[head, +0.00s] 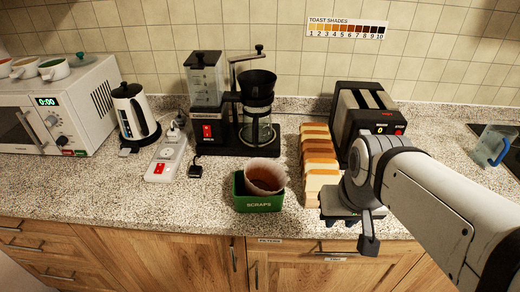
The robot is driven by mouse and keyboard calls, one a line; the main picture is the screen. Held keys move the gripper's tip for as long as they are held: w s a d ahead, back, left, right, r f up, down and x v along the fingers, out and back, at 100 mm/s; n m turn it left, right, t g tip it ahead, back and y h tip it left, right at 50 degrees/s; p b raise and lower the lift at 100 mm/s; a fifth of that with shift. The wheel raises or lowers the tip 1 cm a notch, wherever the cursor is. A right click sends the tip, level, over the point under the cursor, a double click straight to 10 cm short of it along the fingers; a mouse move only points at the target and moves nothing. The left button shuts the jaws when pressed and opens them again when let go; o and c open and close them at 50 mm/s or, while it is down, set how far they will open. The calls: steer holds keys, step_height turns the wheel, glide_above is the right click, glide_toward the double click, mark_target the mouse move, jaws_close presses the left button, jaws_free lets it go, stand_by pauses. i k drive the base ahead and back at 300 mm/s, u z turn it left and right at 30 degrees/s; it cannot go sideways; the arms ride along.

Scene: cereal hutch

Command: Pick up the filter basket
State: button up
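The filter basket (257,84) is a black cone-shaped holder. It sits in the black coffee maker (230,125), under the bent metal spout arm and above the glass carafe (258,130). My gripper (347,222) is low at the right, over the counter's front edge beside the bread slices, well apart from the basket.
A green scraps bin (258,204) with a brown-stained paper filter (265,175) stands in front of the coffee maker. Bread slices (319,160) and a toaster (366,118) are to the right. A kettle (132,112) and power strip (167,158) are left.

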mark_target(255, 84)
steer(key=z, duration=1.8)
steer(key=k, duration=0.8)
steer(key=u, duration=1.7)
steer(key=i, duration=1)
